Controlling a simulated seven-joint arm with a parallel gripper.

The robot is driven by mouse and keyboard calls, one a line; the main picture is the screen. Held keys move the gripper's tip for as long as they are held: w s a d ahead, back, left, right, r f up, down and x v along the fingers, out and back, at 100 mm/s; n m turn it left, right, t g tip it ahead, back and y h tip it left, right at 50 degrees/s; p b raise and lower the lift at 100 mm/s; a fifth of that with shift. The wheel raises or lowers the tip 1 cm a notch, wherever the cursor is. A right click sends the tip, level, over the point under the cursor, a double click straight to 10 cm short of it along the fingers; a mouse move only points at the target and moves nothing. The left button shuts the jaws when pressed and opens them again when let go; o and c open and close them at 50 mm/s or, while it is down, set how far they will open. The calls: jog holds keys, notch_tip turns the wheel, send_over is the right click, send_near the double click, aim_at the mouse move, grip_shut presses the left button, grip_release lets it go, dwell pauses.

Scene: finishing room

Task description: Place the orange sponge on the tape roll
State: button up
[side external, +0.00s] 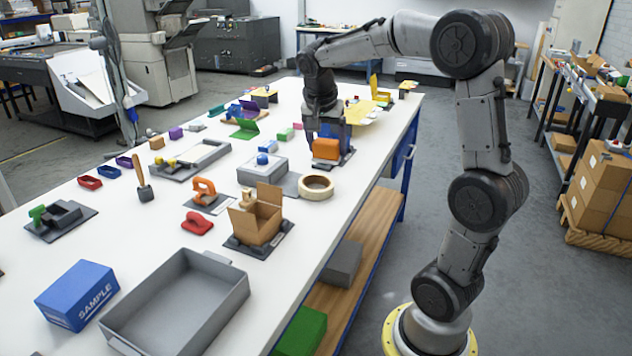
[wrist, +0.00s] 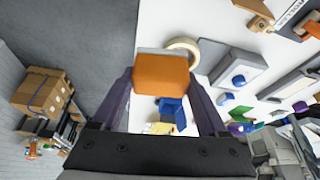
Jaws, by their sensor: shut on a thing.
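The orange sponge (side external: 326,148) is a small block held between the fingers of my gripper (side external: 326,138). In the wrist view the sponge (wrist: 163,76) fills the space between the two dark purple fingers of my gripper (wrist: 163,92). The tape roll (side external: 316,193) is a beige ring lying flat on the white table, nearer the side camera than the sponge. In the wrist view the tape roll (wrist: 184,44) is partly hidden behind the sponge. The sponge is apart from the roll in the side view.
A grey box with a blue knob (side external: 262,170) stands left of the roll, and an open cardboard box (side external: 256,222) stands in front of it. A blue bin (wrist: 172,110) shows beyond the sponge in the wrist view. The table edge lies close to the roll's right.

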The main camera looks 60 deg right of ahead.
jog(key=shift+s+d+r+m+g, duration=0.15)
jog(key=shift+s+d+m, duration=0.25)
jog(key=shift+s, duration=0.25)
jog(key=shift+s+d+m+g, duration=0.15)
jog(key=shift+s+d+m, duration=0.2)
jog(key=shift+s, duration=0.25)
send_over(316, 186)
jog(key=shift+f, duration=6.5)
jog(key=shift+f, duration=0.6)
jog(key=o, duration=1.2)
jog(key=shift+o, duration=0.2)
jog(key=shift+r, duration=0.1)
